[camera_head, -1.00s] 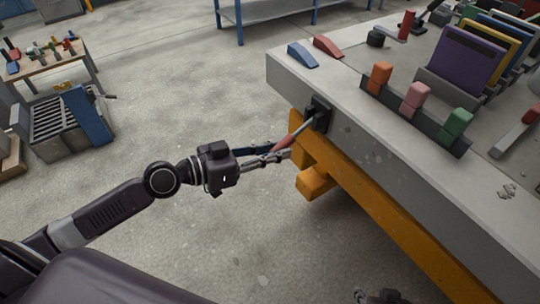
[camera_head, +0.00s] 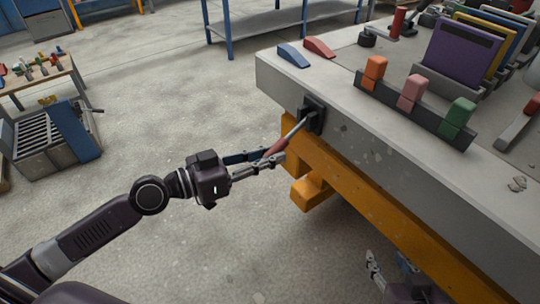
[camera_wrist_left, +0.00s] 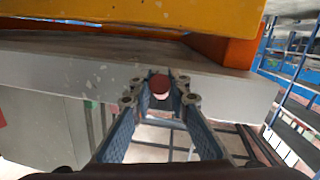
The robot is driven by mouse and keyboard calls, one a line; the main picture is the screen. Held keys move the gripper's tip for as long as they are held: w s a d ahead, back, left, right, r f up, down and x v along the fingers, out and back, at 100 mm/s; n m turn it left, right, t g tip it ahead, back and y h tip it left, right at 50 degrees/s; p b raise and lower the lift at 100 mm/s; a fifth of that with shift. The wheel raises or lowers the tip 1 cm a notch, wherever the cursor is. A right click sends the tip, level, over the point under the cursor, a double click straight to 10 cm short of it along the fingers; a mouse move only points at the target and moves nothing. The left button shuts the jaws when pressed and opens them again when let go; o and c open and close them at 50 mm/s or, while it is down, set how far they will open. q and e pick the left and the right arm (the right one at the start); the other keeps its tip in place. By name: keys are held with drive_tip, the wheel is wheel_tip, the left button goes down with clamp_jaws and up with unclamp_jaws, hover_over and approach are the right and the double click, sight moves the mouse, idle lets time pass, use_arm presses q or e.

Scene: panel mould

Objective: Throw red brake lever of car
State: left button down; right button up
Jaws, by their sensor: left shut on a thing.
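The red brake lever (camera_head: 277,146) has a grey metal rod and a dull red grip. It sticks out and down from a black mount (camera_head: 313,113) on the side of the grey car (camera_head: 270,82). My left gripper (camera_head: 276,158) is shut on the red grip from the left. In the left wrist view, the round red grip end (camera_wrist_left: 159,86) sits between the fingertips of my left gripper (camera_wrist_left: 160,92). My right gripper (camera_head: 386,275) shows at the bottom edge, below the orange beam, apart from the lever. Its fingers look spread, with nothing seen between them.
An orange beam (camera_head: 375,210) runs under the car's side, with an orange block (camera_head: 310,192) close to the lever. On top are orange, pink and green blocks (camera_head: 412,90), blue and red wedges (camera_head: 319,47) and upright panels (camera_head: 460,50).

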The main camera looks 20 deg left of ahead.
use_arm(q)
drive_tip(key=shift+a, duration=0.1)
drive_tip(key=c, duration=1.8)
unclamp_jaws()
drive_tip(key=shift+s+a+f, duration=0.1)
drive_tip(key=shift+s+a, duration=0.25)
drive_tip(key=shift+v, duration=5.45)
